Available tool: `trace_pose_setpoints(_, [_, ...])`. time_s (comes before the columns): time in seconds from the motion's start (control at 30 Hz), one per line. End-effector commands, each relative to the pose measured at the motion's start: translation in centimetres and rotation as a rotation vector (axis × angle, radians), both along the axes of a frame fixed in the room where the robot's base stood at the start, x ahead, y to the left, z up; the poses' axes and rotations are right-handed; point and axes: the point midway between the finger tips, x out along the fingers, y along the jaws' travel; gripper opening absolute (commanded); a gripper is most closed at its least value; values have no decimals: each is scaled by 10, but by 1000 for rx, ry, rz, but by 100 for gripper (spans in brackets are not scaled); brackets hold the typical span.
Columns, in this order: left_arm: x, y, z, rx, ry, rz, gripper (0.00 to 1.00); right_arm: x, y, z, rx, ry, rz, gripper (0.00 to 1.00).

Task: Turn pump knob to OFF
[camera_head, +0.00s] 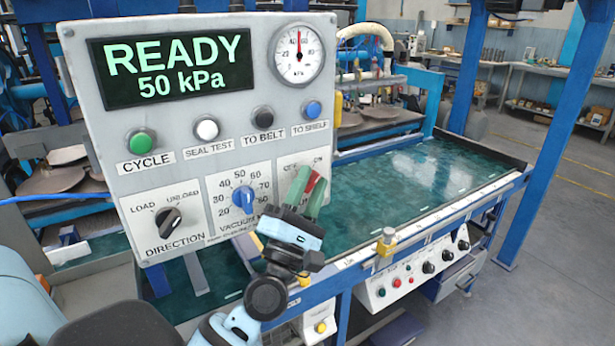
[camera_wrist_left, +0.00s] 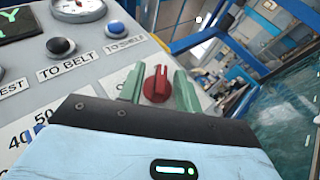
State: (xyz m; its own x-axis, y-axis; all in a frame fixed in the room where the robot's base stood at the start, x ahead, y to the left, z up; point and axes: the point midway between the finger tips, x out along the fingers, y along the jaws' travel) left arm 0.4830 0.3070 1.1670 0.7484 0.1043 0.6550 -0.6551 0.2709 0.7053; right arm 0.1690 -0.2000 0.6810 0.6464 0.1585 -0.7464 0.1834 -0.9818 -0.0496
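The red pump knob (camera_head: 311,183) sits at the lower right of the grey control panel (camera_head: 75,42). Its label is partly hidden; "ON" shows at its upper right. In the left wrist view the red knob (camera_wrist_left: 156,84) stands between two green fingertips, its ridge close to upright. My left gripper (camera_head: 308,190) is at the panel with its green fingers apart, one on each side of the knob. In the left wrist view my left gripper (camera_wrist_left: 158,90) shows gaps between fingers and knob. Its body hides the lower part of the knob's plate. My right gripper is not in view.
The vacuum dial (camera_head: 243,199) is just left of my gripper, and the direction knob (camera_head: 168,217) is further left. The blue TO SHELF button (camera_head: 312,109) and black TO BELT button (camera_head: 263,114) are above. The display (camera_head: 172,70) reads READY, 50 kPa. A green belt (camera_head: 420,185) lies right.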

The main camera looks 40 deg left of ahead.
Motion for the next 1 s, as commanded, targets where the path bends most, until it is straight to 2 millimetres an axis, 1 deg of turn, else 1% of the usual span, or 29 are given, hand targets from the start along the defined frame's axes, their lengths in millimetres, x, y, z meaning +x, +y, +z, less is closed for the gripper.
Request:
trace_pose_setpoints(0.03, [3, 1, 5, -1, -3, 0, 34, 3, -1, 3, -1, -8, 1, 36])
trace_pose_setpoints(0.1, [5, 1, 6, -1, -1, 0, 34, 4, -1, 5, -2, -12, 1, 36])
trace_pose_setpoints(0.4, [8, 1, 5, 0, 3, -1, 34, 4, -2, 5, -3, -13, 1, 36])
trace_pose_setpoints(0.47, [8, 1, 5, 0, 3, -1, 27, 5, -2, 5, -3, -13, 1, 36])
trace_pose_setpoints(0.67, [7, 1, 5, 1, 3, 0, 1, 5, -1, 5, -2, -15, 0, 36])
trace_pose_setpoints(0.87, [8, 1, 4, 0, 1, 1, 0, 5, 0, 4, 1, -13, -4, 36])
trace_pose_setpoints(1.0, [8, 1, 2, -6, -11, 1, 0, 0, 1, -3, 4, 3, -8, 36])
